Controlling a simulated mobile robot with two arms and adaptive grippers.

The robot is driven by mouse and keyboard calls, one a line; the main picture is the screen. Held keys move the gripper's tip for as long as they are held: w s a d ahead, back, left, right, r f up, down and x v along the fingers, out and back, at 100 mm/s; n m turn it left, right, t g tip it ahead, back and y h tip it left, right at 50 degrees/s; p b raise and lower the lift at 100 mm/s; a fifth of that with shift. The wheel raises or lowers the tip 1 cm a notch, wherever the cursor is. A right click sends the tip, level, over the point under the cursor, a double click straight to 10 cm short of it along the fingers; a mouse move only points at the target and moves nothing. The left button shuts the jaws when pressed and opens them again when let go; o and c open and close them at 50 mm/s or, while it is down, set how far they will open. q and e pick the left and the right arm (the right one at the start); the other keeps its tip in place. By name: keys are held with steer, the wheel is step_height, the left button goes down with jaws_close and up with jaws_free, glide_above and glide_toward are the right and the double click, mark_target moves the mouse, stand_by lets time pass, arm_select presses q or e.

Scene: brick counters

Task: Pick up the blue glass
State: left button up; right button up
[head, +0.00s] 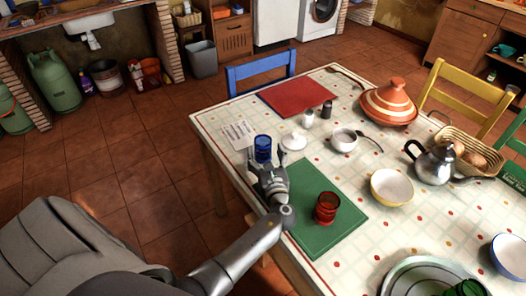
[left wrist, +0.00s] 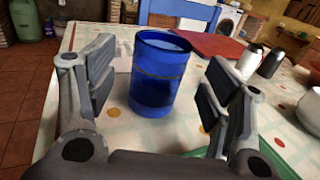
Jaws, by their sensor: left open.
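The blue glass (head: 263,147) stands upright on the patterned tablecloth near the table's left edge. In the left wrist view the blue glass (left wrist: 160,75) stands between the two open fingers, with a visible gap on each side. My left gripper (head: 265,165) is open and right at the glass; it also shows in the left wrist view (left wrist: 150,95) with its fingers on either side of the glass. My right gripper is in neither view.
A red glass (head: 326,207) stands on the green mat (head: 318,232) beside my left arm. A white lidded dish (head: 294,141), shakers (head: 309,117) and a white cup (head: 343,139) stand to the right of the blue glass. A printed paper (head: 238,134) lies to its left.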

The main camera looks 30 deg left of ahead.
mark_target(265, 150)
arm_select(q)
steer(key=x, duration=0.3)
steer(key=shift+w+a+f, duration=0.1)
steer(key=shift+w+a, duration=0.05)
steer(key=shift+w, duration=0.05)
steer(key=c, duration=1.2)
steer(key=shift+o, duration=0.2)
